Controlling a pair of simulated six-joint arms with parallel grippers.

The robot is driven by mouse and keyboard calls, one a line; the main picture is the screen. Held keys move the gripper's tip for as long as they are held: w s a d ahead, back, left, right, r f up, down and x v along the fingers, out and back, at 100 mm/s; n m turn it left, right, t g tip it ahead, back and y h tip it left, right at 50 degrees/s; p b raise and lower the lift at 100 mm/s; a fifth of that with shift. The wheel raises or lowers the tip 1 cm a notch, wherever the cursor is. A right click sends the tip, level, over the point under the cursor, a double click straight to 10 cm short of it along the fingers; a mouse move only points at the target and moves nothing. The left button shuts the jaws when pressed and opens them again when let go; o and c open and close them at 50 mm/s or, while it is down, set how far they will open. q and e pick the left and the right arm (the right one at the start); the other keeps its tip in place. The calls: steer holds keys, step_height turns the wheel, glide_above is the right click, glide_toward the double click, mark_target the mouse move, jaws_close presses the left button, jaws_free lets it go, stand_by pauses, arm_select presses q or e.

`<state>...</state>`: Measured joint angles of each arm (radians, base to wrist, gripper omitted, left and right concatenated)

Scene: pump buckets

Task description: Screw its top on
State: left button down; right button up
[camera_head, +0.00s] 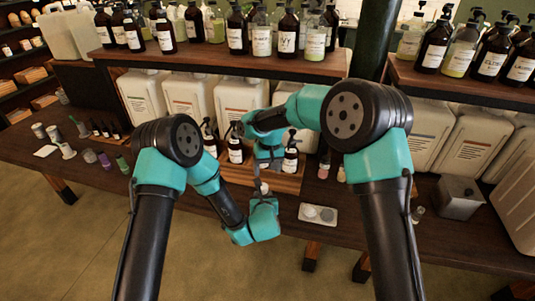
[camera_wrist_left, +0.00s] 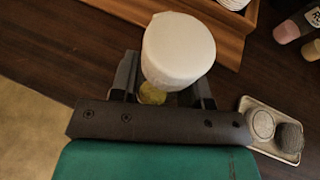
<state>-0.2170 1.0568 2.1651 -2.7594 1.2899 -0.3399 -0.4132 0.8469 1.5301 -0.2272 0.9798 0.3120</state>
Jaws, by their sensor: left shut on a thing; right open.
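In the left wrist view, a white, round-topped cylinder (camera_wrist_left: 178,48) stands over my left gripper (camera_wrist_left: 158,92). A small yellowish piece (camera_wrist_left: 152,94) shows below it, between the two fingers. My left gripper (camera_head: 263,198) is shut on this white and yellowish container. I cannot tell whether the white part is a separate top or how it is seated. In the head view only a small pale part (camera_head: 264,188) of it shows. My right gripper (camera_head: 266,165) is open just above it, partly hidden by its own arm.
A small tray (camera_head: 304,213) with two round lids lies at the table's front edge; the wrist view shows it too (camera_wrist_left: 250,104). A wooden crate (camera_head: 285,181) with pump bottles stands behind the grippers. A metal box (camera_head: 458,197) stands at right. Small bottles (camera_head: 341,174) stand beside the crate.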

steer(key=r+n, duration=0.1)
steer(key=n, duration=1)
steer(key=r+n+g, duration=0.1)
steer(key=r+n, duration=0.1)
steer(key=n, duration=0.9)
steer(key=w+r+n, duration=0.1)
steer(key=r+n, duration=0.1)
steer(key=n, duration=0.9)
steer(key=shift+w+d+r+n+g, duration=0.1)
steer(key=shift+r+n+g, duration=0.2)
steer(key=shift+n, duration=0.1)
steer(key=shift+f, duration=0.15)
